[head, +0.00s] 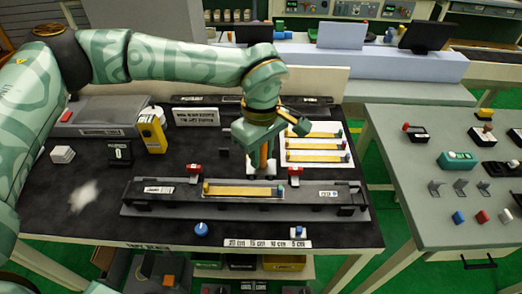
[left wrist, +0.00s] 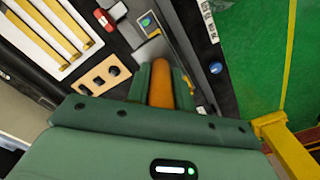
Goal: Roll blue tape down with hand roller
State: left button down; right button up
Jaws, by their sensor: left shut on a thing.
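My left gripper (head: 263,165) is shut on an orange-handled tool, seemingly the hand roller (head: 263,153), above the back edge of the long black fixture (head: 230,209). In the left wrist view, the orange handle (left wrist: 160,86) stands between the green fingers; its lower end is hidden. A yellow strip (head: 240,190) lies along the fixture's middle, with small coloured ends. The left wrist view shows a blue-green end piece (left wrist: 147,20) beyond the handle. I cannot make out which piece is the blue tape. My right gripper is out of view.
Red clamps (head: 194,169) stand behind the fixture. A white tray (head: 316,157) with yellow strips lies at the back right. A blue knob (head: 201,229) and a length label (head: 267,243) are in front. A yellow device (head: 152,131) stands at the left. A grey side table (head: 430,210) is at the right.

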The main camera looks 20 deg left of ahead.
aim_at(261, 170)
pick_arm(q)
notch_tip(261, 170, down, 6)
jog(key=b, duration=0.2)
jog(key=shift+r+b, duration=0.15)
jog(key=shift+b, duration=0.15)
jog(key=shift+f, duration=0.45)
jog(key=shift+s+f, duration=0.1)
jog(key=shift+f, duration=0.15)
dwell(1.0)
jog(key=shift+a, duration=0.15)
